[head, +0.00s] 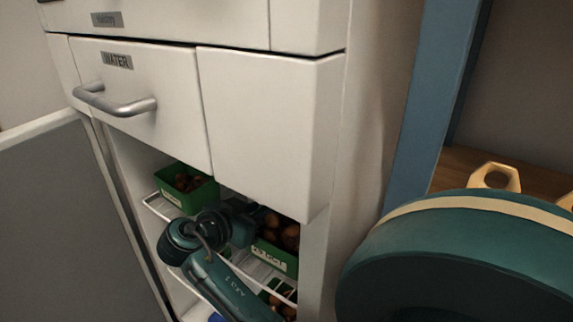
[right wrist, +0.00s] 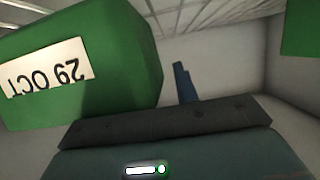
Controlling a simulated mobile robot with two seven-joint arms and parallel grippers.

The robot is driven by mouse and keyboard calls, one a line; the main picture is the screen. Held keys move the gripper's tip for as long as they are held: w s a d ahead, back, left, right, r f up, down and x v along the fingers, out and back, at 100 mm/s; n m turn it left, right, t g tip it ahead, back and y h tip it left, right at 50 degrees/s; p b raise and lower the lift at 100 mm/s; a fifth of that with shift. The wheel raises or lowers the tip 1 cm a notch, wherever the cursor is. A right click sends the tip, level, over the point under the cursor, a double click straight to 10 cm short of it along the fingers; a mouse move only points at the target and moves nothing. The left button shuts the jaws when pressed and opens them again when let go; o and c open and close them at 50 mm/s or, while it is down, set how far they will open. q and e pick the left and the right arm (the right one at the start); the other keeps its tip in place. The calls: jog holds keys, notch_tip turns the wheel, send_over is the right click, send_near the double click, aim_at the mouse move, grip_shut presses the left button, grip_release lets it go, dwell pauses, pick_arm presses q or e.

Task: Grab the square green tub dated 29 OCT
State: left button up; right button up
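The square green tub dated 29 OCT (right wrist: 120,70) fills the upper left of the right wrist view, its white label upside down. My right gripper (right wrist: 183,82) is close beside it. A narrow dark blue finger shows just right of the tub, with a small gap visible between them. I cannot tell whether the other finger is hidden behind the tub or against this one. In the head view my right arm reaches into the cabinet between a left green tub (head: 172,198) and a right green tub (head: 268,251), both holding brown chestnuts. Their dates are too small to read. My left gripper is out of view.
A white wire shelf (head: 150,203) bears the tubs, with more containers below. A closed drawer marked WATER (head: 150,75) overhangs the opening. The cabinet's right side wall and a grey open door (head: 70,220) bound the space. Another green tub edge (right wrist: 300,28) shows upper right.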

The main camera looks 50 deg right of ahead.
grip_shut()
dwell(0.6)
